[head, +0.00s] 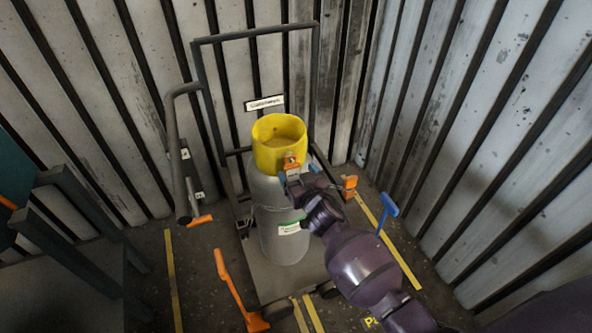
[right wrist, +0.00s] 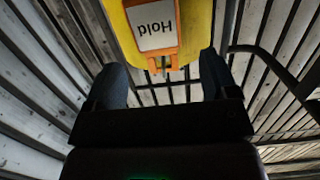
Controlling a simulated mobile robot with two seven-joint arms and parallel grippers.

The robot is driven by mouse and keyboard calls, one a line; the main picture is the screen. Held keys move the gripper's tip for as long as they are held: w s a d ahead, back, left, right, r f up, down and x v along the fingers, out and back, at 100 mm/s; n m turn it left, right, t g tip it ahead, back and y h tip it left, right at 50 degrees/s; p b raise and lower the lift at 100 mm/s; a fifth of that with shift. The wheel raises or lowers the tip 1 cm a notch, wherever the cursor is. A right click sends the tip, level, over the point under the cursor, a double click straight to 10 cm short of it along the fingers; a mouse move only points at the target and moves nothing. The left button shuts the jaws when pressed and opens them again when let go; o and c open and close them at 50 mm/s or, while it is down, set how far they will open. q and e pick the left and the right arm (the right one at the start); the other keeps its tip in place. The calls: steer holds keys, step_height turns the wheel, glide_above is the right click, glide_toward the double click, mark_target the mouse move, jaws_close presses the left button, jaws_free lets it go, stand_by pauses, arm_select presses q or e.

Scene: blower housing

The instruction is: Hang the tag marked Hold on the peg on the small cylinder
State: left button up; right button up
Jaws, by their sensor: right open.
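The small cylinder (head: 285,235) is grey with a yellow collar (head: 279,145) and stands upright on a trolley. The tag marked Hold is orange with a white label (right wrist: 152,22), which reads upside down in the right wrist view. It is at the front of the yellow collar, and its orange part (head: 291,160) shows in the head view. The peg is hidden, so I cannot tell whether the tag hangs on it. My right gripper (right wrist: 162,78) is open, its fingers apart on either side below the tag, with nothing held between them. My left gripper is out of view.
The trolley (head: 255,278) has a tall dark frame (head: 198,68) behind the cylinder. Orange-handled (head: 230,285) and blue-handled (head: 388,206) items stand around it. Corrugated walls (head: 500,130) close in behind and right. Yellow lines (head: 173,280) mark the floor.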

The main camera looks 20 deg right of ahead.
steer(key=s+r+p, duration=0.1)
steer(key=s, duration=0.7)
steer(key=shift+r, duration=0.15)
steer(key=shift+s+d, duration=0.1)
